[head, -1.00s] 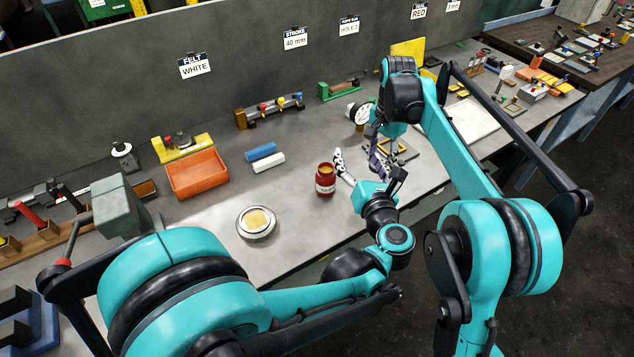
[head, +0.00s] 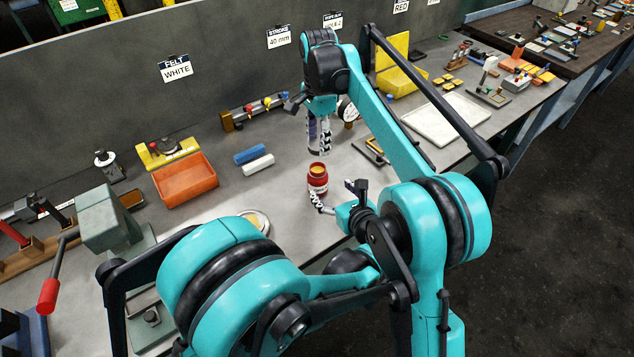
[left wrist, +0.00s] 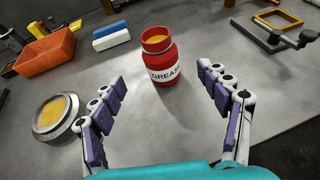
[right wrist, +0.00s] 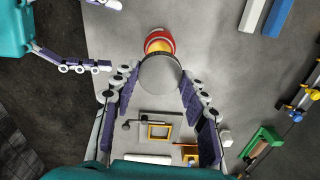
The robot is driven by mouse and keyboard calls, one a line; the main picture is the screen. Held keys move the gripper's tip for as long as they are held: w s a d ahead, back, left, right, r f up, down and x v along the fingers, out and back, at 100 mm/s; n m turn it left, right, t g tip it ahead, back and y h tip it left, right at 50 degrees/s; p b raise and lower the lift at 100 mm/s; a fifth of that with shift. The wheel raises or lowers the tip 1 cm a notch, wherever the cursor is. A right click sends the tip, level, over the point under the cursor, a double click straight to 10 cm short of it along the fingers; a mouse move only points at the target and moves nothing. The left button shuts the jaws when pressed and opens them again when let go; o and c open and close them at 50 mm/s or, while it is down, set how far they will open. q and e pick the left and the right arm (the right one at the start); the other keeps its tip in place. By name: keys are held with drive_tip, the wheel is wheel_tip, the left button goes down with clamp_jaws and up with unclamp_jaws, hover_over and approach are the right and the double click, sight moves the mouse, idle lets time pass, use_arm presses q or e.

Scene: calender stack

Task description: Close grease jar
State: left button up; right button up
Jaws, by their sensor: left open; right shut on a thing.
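The red grease jar (head: 318,181) stands upright and open on the grey bench, with yellow grease in its mouth; the left wrist view shows its "GREASE" label (left wrist: 164,72). My left gripper (head: 334,197) is open. In the left wrist view its fingers (left wrist: 160,85) spread to either side of the jar, which stands just ahead, apart from them. My right gripper (head: 318,148) points down above the jar, shut on a round grey lid (right wrist: 160,75). In the right wrist view the lid partly covers the jar (right wrist: 159,42), so I cannot tell the gap between them.
A shallow round dish with yellow content (left wrist: 52,115) lies left of the jar. A small yellow frame (right wrist: 160,132) and a pale tray (head: 446,119) lie to the right.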

use_arm(q)
drive_tip(key=x, duration=1)
drive_tip(key=shift+w+a, duration=0.1)
drive_tip(key=shift+w, duration=0.15)
clamp_jaws()
use_arm(e)
hover_over(318, 171)
drive_tip(key=shift+f, duration=2.5)
drive_tip(key=shift+f, duration=0.9)
drive_tip(key=shift+f, duration=0.6)
